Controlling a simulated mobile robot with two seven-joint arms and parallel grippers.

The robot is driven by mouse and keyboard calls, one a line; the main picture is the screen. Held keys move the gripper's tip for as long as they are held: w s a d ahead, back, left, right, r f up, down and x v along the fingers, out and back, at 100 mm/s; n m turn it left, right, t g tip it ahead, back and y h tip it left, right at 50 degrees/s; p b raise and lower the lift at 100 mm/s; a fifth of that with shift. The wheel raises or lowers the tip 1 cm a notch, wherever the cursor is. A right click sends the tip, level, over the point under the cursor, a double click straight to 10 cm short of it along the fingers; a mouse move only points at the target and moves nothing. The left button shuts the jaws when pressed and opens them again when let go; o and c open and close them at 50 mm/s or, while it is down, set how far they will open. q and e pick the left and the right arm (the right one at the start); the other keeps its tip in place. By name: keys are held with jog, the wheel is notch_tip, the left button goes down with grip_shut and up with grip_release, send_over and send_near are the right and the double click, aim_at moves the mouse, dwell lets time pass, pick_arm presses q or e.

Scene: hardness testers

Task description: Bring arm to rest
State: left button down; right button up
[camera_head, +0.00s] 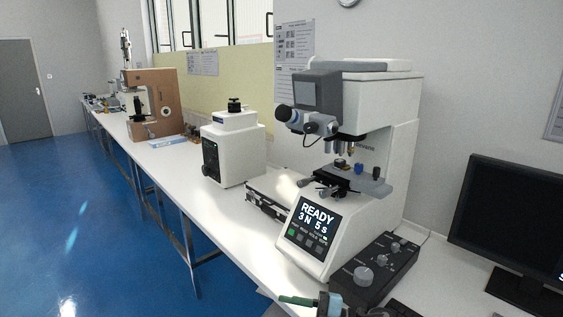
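No arm or gripper of mine shows clearly in the head view. At the bottom edge, a dark green rod (297,301) lies beside a grey, partly blue fitting (327,304). Both are cut off by the frame, and I cannot tell whether they belong to my arm. The nearest hardness tester (385,110) is white and grey, with a stage (357,180) under its lenses. Its lit screen (313,224) reads "READY 3 N 5 s".
A long white bench (225,222) runs to the far left. It carries a black control box (373,273), an open case (268,205), a white tester (232,150) and a brown tester (153,101). A monitor (515,225) stands at right. Blue floor (80,230) lies clear at left.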

jog(key=s+d+f+m+t+h, duration=0.5)
jog(key=s+f+m+t+h, duration=0.1)
jog(key=f+m, duration=0.25)
jog(key=s+d+f+m+t+h, duration=0.5)
jog(key=s+f+m+t, duration=0.15)
jog(key=m, duration=0.35)
jog(key=s+d+f+m+g+h, duration=0.1)
jog(key=s+d+f+m+g, duration=0.1)
jog(key=s, duration=0.5)
jog(key=s+d+f+m+g+h, duration=0.1)
jog(key=s+d+f+g+h, duration=0.1)
jog(key=s+f, duration=0.3)
jog(key=s+d+f+m+g+h, duration=0.2)
jog(key=s+d+f+g, duration=0.1)
jog(key=s, duration=0.6)
jog(key=shift+s+d+f+m, duration=0.35)
jog(key=shift+d+f, duration=0.05)
jog(key=shift+d, duration=0.35)
